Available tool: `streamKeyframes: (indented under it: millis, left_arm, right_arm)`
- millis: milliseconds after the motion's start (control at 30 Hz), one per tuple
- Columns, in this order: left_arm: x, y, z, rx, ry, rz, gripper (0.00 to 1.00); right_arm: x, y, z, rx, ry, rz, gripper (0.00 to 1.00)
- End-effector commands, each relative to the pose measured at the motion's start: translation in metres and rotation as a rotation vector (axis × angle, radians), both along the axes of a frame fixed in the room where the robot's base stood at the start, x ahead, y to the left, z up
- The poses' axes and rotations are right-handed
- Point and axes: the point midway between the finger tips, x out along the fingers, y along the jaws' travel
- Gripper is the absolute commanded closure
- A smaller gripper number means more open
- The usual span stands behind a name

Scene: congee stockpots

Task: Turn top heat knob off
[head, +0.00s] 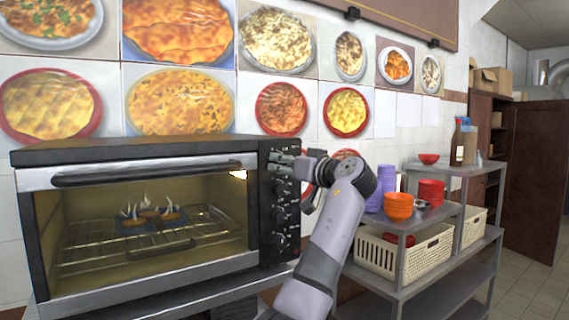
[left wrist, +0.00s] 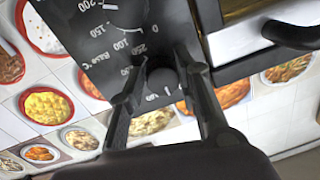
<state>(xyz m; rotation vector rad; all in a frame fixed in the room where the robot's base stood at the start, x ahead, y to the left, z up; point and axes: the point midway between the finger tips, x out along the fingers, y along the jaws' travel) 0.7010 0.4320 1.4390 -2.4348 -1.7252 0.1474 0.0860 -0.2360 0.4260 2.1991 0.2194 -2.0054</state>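The toaster oven (head: 150,215) stands at the left in the head view, with a black control panel (head: 265,200) on its right side carrying a column of several dark knobs. My left gripper (head: 285,160) is at the top of this panel and covers the top knob there. In the left wrist view, the dark round top heat knob (left wrist: 164,82) sits between the two fingers of my left gripper (left wrist: 162,66). The fingers are spread, one on each side of it; whether they touch it I cannot tell. My right gripper is not in view.
Flame-like shapes rise from a blue dish (head: 150,220) on the oven rack. The glass door (head: 150,240) is shut. A metal shelf (head: 425,225) with orange bowls (head: 398,205), red bowls (head: 431,192) and cream baskets (head: 395,256) stands right of my arm. Food pictures cover the wall behind.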

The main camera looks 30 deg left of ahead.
Motion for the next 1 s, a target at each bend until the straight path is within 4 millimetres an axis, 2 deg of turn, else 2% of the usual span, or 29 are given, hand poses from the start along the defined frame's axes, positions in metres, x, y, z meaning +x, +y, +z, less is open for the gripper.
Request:
streamKeyframes:
  millis: [267, 600, 767, 1000]
  left_arm:
    - [0.000, 0.000, 0.002, 0.004, -0.003, -0.002, 0.51]
    - [-0.001, -0.004, 0.004, 0.008, -0.005, -0.003, 0.51]
    - [-0.008, -0.024, 0.003, 0.007, -0.005, -0.006, 0.51]
    - [-0.025, -0.074, 0.001, 0.006, -0.005, -0.006, 0.51]
  right_arm:
    - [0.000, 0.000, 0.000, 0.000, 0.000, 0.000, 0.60]
    - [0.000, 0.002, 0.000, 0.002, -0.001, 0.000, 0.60]
    - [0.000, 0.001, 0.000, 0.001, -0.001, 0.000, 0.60]
    - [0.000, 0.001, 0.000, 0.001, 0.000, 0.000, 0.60]
